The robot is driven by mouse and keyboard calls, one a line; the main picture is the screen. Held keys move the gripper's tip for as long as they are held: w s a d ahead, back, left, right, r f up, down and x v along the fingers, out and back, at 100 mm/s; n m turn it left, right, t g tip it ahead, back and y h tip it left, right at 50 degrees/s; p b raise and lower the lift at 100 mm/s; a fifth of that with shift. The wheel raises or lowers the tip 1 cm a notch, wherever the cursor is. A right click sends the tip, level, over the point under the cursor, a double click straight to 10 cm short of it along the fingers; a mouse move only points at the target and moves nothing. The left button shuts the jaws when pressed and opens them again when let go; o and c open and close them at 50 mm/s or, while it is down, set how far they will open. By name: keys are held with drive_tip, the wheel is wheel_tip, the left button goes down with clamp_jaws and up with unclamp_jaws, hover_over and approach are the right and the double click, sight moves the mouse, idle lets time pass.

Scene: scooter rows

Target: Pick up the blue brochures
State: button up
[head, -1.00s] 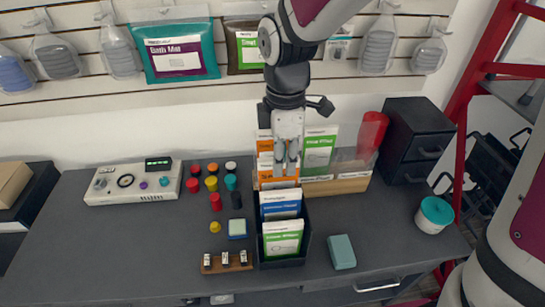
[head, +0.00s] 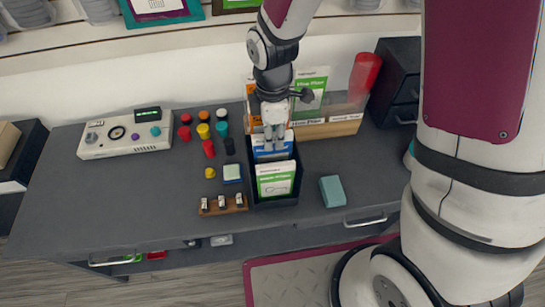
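The blue brochures (head: 272,154) stand upright in a black tiered holder (head: 274,201) on the dark desk, in the compartment behind the green-and-white brochures (head: 275,180). They have a white top band and a blue front. My gripper (head: 274,133) points down at the top edge of the blue brochures and overlaps it in the picture. Its two fingers look close to each other. I cannot tell whether they touch the brochures or have closed on them.
Behind the holder stands a wooden rack (head: 330,131) with clear panels and more brochures. A red cylinder (head: 366,75) and black drawers (head: 399,80) are at the back right. A teal block (head: 332,191) lies right of the holder. Coloured knobs and a control box (head: 125,134) are left.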

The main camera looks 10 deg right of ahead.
clamp_jaws()
drive_tip(key=shift+r, duration=0.15)
wheel_tip(320, 180, up, 18)
drive_tip(key=shift+b, duration=0.3)
idle(0.5)
